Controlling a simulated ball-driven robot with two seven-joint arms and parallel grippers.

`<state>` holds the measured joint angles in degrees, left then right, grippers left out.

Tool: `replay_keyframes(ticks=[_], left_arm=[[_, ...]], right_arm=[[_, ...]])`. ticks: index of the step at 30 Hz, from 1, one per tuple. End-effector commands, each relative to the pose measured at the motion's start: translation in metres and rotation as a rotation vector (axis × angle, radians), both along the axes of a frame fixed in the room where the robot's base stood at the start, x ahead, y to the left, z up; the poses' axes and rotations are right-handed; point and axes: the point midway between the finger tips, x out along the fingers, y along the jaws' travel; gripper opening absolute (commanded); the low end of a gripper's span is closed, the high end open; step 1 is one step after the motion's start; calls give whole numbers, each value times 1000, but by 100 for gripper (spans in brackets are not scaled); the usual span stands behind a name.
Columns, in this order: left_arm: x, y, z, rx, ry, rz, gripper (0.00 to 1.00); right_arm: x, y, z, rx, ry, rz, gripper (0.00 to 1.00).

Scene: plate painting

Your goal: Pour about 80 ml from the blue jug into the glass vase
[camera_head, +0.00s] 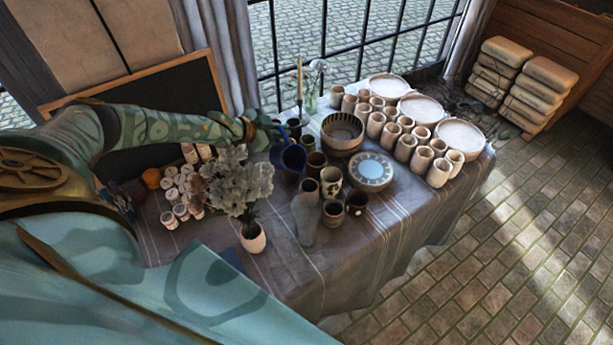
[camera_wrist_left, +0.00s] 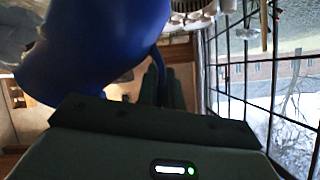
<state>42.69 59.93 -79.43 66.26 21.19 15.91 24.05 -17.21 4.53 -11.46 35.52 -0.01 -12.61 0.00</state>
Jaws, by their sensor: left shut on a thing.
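The blue jug (camera_head: 290,158) is held above the table, near its middle. My left gripper (camera_head: 268,133) reaches in from the left and is shut on the jug. In the left wrist view the jug (camera_wrist_left: 95,45) fills the upper left, and its thin handle runs down to the dark fingers (camera_wrist_left: 163,88). The jug's contents and exact tilt cannot be told. The small clear glass vase (camera_head: 310,103) with a pale flower stands at the table's back edge by the window, beyond the jug and apart from it. My right gripper is not in view.
A patterned bowl (camera_head: 342,132) and several clay cups (camera_head: 391,135) stand right of the jug. A blue-centred plate (camera_head: 371,172) lies nearby. A white vase of pale flowers (camera_head: 254,238) stands in front. The cloth at the table's front right (camera_head: 385,240) is clear.

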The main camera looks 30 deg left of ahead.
Motion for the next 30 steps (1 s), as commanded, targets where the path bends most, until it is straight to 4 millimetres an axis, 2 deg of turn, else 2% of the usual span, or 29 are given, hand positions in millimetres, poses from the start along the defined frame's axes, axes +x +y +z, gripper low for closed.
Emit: replay_keyframes(ticks=[12,30], left_arm=[[-1,-4,2,74,-33,-1,0],[-2,-7,3,97,-47,1,0]], right_arm=[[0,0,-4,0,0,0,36],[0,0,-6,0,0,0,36]])
